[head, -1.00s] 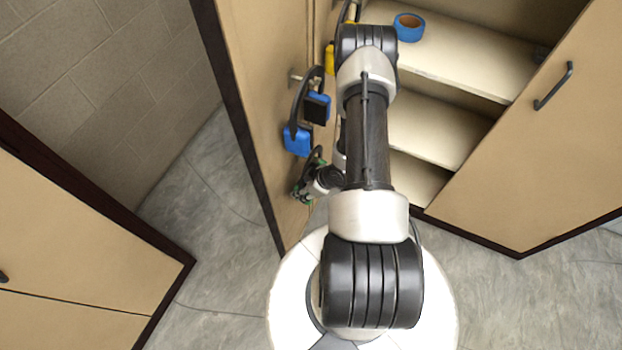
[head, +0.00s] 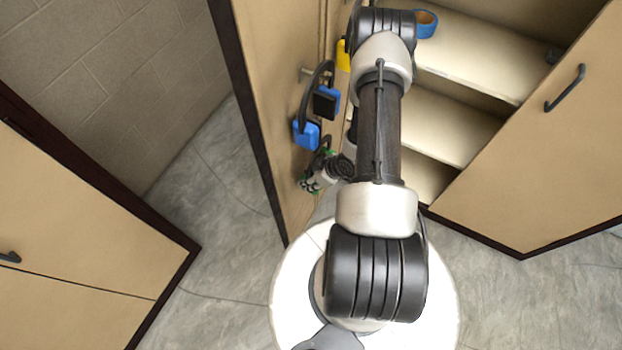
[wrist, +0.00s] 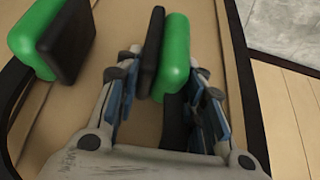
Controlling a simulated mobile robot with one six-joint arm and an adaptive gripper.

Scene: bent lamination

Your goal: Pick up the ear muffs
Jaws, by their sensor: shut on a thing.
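The green ear muffs with black pads (wrist: 174,55) show in the wrist view. One green cup (wrist: 38,40) is at the upper left and the other lies between my fingers. My gripper (wrist: 165,78) is shut on the ear muffs at this right-hand cup, with a finger on each side. In the head view my gripper (head: 314,182) is low beside the tan cabinet panel, below the blue ear muffs. Only small bits of green show there; my arm and gripper hide the rest.
Blue ear muffs (head: 306,134) hang from a peg on the panel, just above my gripper. A yellow item (head: 343,55) is partly hidden behind my arm. Open shelves (head: 460,120) are to the right, with a blue ring-shaped item (head: 426,24) on top. Grey floor (head: 225,220) is clear at left.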

